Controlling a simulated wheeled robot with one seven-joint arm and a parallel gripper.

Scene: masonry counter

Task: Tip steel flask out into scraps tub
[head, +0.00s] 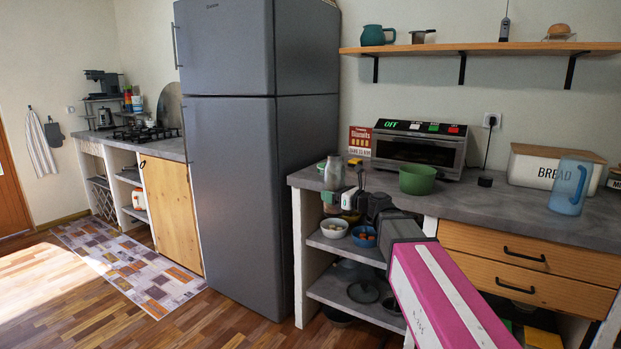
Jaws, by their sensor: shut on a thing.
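My gripper (341,198) is at the left end of the grey counter, small in the head view and partly hidden by my arm. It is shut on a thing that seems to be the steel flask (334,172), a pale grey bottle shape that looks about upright. The exact grip is too small to make out. A green tub (417,181) stands on the counter to the right of my gripper, apart from it. I cannot tell whether it is the scraps tub; no label shows. Its inside is mostly hidden.
A toaster oven (418,148) and a red sign box (360,140) stand behind. A bread bin (545,168) and a blue jug (570,187) are at the right. Small bowls (335,228) sit on the shelf below. Counter between tub and jug (480,195) is mostly clear.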

